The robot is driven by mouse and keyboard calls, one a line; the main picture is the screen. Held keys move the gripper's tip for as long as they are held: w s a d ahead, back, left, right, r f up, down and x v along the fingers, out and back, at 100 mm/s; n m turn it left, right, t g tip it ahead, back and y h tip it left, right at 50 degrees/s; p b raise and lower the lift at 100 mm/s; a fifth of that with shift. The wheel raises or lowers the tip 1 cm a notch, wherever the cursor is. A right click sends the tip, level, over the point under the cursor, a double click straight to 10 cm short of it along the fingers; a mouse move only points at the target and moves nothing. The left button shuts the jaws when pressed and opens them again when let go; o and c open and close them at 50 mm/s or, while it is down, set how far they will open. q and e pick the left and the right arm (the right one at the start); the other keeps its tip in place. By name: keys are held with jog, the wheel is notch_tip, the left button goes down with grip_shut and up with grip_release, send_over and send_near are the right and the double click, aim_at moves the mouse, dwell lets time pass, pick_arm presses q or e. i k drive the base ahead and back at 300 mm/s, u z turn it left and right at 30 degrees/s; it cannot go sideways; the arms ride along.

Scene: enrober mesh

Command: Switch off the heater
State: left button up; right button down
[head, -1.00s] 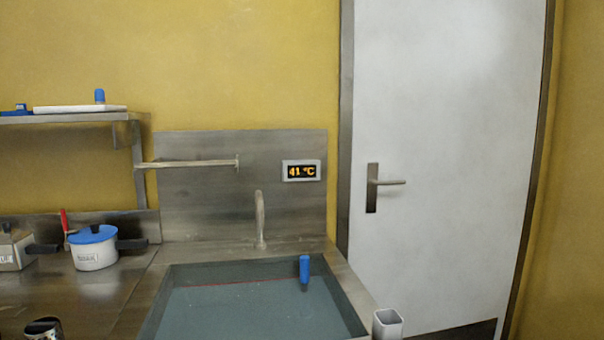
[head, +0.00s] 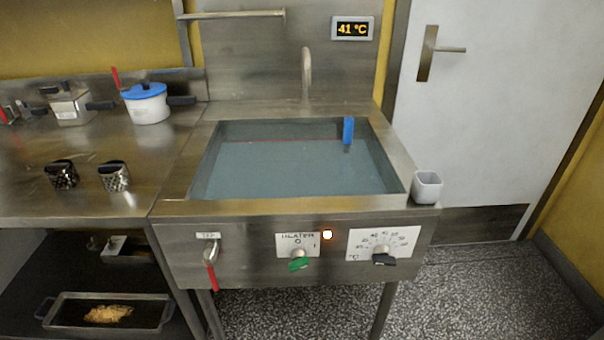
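The heater switch (head: 299,262) is a green knob on the front panel of the steel sink unit, under a white label plate (head: 297,243) reading HEATER with a 0 at its top. The knob's handle is turned off vertical. A small lamp (head: 327,234) right of the plate glows orange-white. The display (head: 352,28) on the backsplash reads 41 °C. The basin (head: 290,168) holds water, with a blue object (head: 348,130) at its back right. Neither of my grippers is in view.
A black temperature dial (head: 384,259) is right of the heater switch, and a red-handled tap lever (head: 211,265) is left of it. A white cup (head: 427,187) sits at the unit's right edge. Pots, including a blue-lidded one (head: 147,103), stand on the left counter. The floor in front right is clear.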

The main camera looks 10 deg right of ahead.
aim_at(299, 258)
jog(key=z, duration=1.65)
jog(key=k, duration=0.9)
jog(key=u, duration=1.45)
jog(key=i, duration=0.5)
